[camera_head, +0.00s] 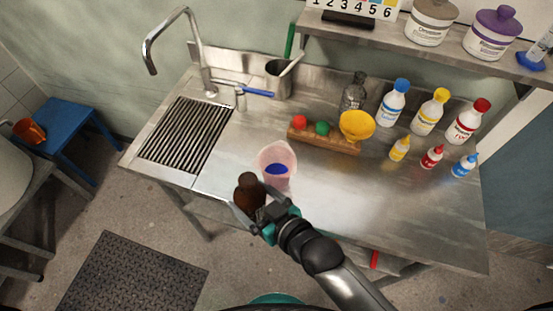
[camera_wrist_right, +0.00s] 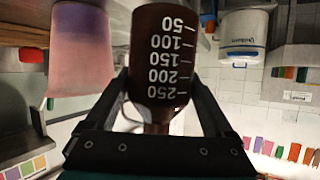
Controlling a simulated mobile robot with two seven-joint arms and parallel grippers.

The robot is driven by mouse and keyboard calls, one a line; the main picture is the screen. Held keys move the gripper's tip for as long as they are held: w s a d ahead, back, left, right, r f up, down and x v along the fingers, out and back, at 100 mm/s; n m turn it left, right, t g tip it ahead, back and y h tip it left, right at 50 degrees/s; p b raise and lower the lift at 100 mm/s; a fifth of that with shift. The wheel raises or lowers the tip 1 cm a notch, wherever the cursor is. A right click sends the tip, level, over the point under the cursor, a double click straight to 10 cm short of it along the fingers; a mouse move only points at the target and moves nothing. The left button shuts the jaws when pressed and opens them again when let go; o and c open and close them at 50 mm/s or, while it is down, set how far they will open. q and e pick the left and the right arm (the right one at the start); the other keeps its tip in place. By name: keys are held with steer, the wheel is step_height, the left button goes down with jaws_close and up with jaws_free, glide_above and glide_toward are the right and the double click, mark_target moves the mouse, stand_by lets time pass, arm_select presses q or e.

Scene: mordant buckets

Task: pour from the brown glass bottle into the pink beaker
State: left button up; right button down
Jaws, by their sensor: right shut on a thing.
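The brown glass bottle (camera_head: 248,194) is in my right gripper (camera_head: 258,213), just in front and to the left of the pink beaker. In the right wrist view the bottle (camera_wrist_right: 160,55) sits between both fingers, its white scale marks facing the camera. Its tilt is hard to tell. No stream from it shows. The pink beaker (camera_head: 278,153) stands on the steel counter with something blue inside; in the right wrist view the beaker (camera_wrist_right: 82,60) is at upper left, apart from the bottle. My left gripper is not in view.
Capped bottles (camera_head: 430,112) line the right back. A sink drainer (camera_head: 187,135) is at left. The counter right of the beaker (camera_head: 370,195) is clear.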

mark_target(252, 190)
steer(key=shift+r+p, duration=0.25)
steer(key=shift+p, duration=0.05)
step_height(252, 190, up, 6)
steer(key=p, duration=0.6)
steer(key=shift+f, duration=0.25)
